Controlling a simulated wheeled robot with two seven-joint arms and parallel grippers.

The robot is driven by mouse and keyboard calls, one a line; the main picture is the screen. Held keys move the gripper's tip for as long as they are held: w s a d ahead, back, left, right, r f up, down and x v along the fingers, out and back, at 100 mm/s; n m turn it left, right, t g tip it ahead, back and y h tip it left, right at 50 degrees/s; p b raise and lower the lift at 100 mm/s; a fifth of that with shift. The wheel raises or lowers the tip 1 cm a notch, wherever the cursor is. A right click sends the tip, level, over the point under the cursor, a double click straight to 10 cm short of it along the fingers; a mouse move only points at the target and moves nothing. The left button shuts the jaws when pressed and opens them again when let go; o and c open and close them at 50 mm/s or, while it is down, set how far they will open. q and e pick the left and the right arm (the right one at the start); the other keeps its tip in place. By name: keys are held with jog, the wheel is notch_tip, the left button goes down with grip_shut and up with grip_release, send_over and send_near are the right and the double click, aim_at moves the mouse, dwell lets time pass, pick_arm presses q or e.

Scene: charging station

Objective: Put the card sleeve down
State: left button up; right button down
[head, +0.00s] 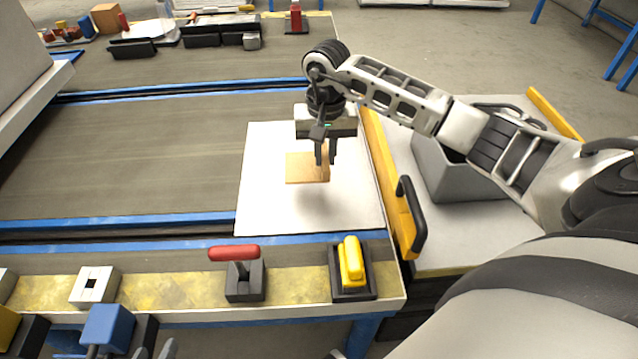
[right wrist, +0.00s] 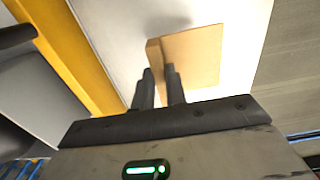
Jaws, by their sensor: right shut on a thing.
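The card sleeve is a flat tan piece (head: 302,168) over a white panel (head: 270,210) in the head view. It also shows in the right wrist view (right wrist: 200,58), just beyond the fingertips. My right gripper (head: 326,160) points down at the sleeve's right end and is shut on it. The fingers hide part of that end. The sleeve looks about level and very close to the panel; I cannot tell whether it touches it. My left gripper is not in view.
A yellow rail (head: 388,180) with a black handle (head: 411,215) runs close right of the panel, beside a grey bin (head: 455,170). A red-handled lever (head: 240,272) and a yellow-handled block (head: 351,270) stand on the front ledge. The panel is bare around the sleeve.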

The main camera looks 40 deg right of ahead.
aim_at(320, 176)
jog(key=a+f, duration=0.1)
jog(key=s+f, duration=0.1)
jog(key=shift+a+f, duration=0.3)
jog(key=shift+a, duration=0.1)
jog(key=f, duration=0.1)
jog(key=f+b, duration=0.1)
jog(key=f, duration=0.1)
jog(key=shift+s+a+f, duration=0.2)
jog(key=shift+a, duration=0.15)
jog(key=shift+d+f, duration=0.1)
jog(key=shift+f, duration=0.2)
jog(key=c, duration=1.4)
grip_release()
jog(key=shift+c, duration=0.2)
